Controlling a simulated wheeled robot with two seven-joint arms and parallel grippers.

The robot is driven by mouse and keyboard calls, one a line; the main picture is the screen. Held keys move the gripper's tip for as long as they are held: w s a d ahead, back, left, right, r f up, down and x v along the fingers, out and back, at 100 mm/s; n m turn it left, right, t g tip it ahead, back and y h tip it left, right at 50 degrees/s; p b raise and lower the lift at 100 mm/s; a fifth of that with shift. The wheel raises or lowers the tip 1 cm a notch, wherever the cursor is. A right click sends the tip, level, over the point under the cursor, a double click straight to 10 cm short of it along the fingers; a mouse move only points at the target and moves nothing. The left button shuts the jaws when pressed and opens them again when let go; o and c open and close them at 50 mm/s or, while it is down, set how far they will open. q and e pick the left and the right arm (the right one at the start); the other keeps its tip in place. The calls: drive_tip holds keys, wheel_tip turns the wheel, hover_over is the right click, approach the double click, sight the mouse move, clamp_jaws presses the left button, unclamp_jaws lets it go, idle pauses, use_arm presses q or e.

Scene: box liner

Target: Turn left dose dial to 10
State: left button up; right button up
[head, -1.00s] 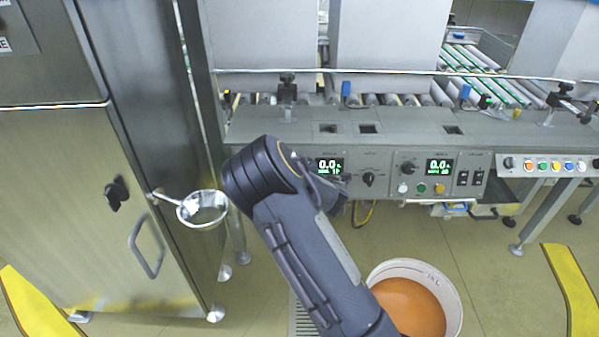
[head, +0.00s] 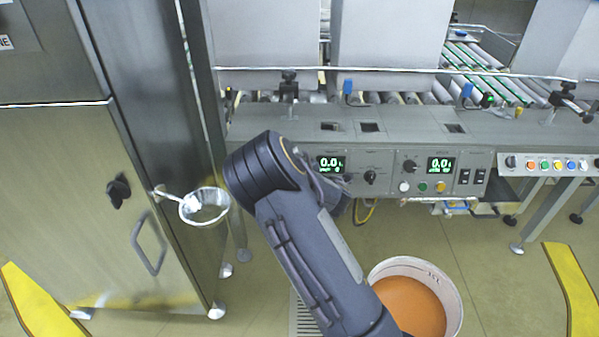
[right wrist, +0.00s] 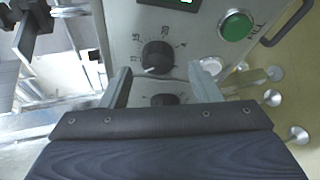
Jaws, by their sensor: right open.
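The grey control panel (head: 345,184) stands ahead with a left display (head: 330,163) and a right display (head: 440,165), both reading 0.0 in green. A black dial (head: 370,177) sits right of the left display. In the right wrist view a black dial (right wrist: 158,57) with a numbered scale has its white mark toward the lower left. A second dial (right wrist: 165,99) below it is partly hidden by my gripper. My right gripper (right wrist: 163,86) is open, its fingers apart on either side of the lower dial's area; contact cannot be told. My right forearm hides part of the panel in the head view.
A green button (right wrist: 236,25) is right of the upper dial. A white bucket (head: 457,296) with orange contents stands on the floor below the panel. A metal cabinet (head: 70,200) with a ring-shaped holder (head: 222,192) is at left. A rail (head: 420,71) runs above the panel.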

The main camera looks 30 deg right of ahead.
drive_tip(key=p+v, duration=0.1)
drive_tip(key=v, duration=0.6)
drive_tip(key=shift+s+a, duration=0.2)
drive_tip(key=shift+a, duration=0.05)
drive_tip(key=shift+f, duration=0.15)
drive_tip(key=s+a+f+g+h, duration=0.1)
drive_tip(key=s+f+g, duration=0.4)
drive_tip(key=f, duration=0.3)
drive_tip(key=s+a+f+g+h, duration=0.1)
drive_tip(key=s+f+g, duration=0.4)
drive_tip(key=f, duration=0.2)
drive_tip(key=w+d+r+n+t+h+b, duration=0.25)
drive_tip(key=w+d+r+n+h, duration=0.2)
drive_tip(key=r+h, duration=0.3)
drive_tip(key=w+a+r+n+t, duration=0.4)
drive_tip(key=w+a+t, duration=0.3)
drive_tip(key=w+t, duration=0.1)
drive_tip(key=b+x, duration=0.1)
drive_tip(key=x, duration=0.6)
drive_tip(key=shift+w+d, duration=0.2)
drive_tip(key=shift+d, duration=0.05)
